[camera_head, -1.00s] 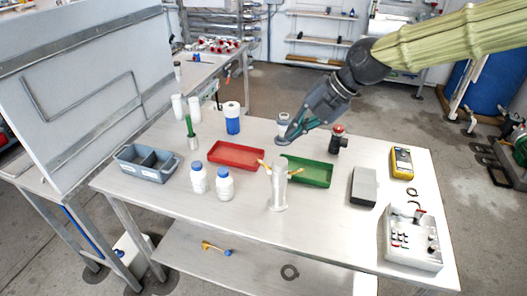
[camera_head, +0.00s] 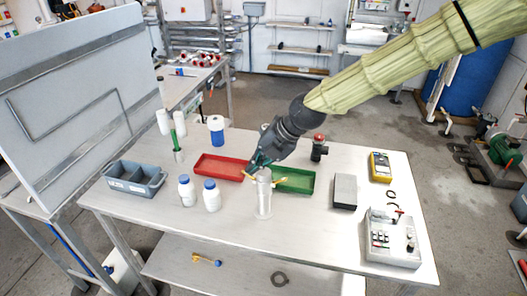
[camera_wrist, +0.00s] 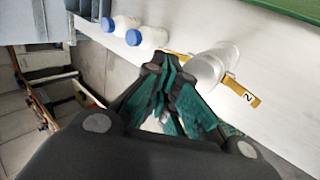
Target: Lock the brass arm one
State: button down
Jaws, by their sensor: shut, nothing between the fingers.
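A pale cylindrical reactor (camera_head: 264,197) stands upright on the table, with a brass arm on each side of its top. The left brass arm (camera_head: 248,175) is partly hidden by my gripper (camera_head: 253,170). The right brass arm (camera_head: 281,182) is clear. In the wrist view, the reactor (camera_wrist: 206,70) is right of my gripper (camera_wrist: 167,72). The brass arm marked 2 (camera_wrist: 243,93) points lower right; the other brass arm (camera_wrist: 176,56) lies just beyond my fingertips, its label not visible. My gripper is shut and empty beside that arm; whether it touches cannot be told.
A red tray (camera_head: 220,167) and a green tray (camera_head: 294,181) lie behind the reactor. Two white bottles (camera_head: 187,190) (camera_head: 211,196) stand to its left, near a grey bin (camera_head: 133,181). A grey box (camera_head: 345,191) is to the right. The table front is clear.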

jog(key=shift+p+x, duration=0.5)
jog(key=shift+x, duration=1.15)
jog(key=shift+a, duration=0.15)
jog(key=shift+a+h+p, duration=0.1)
jog(key=shift+h+p, duration=0.25)
jog(key=shift+h, duration=0.05)
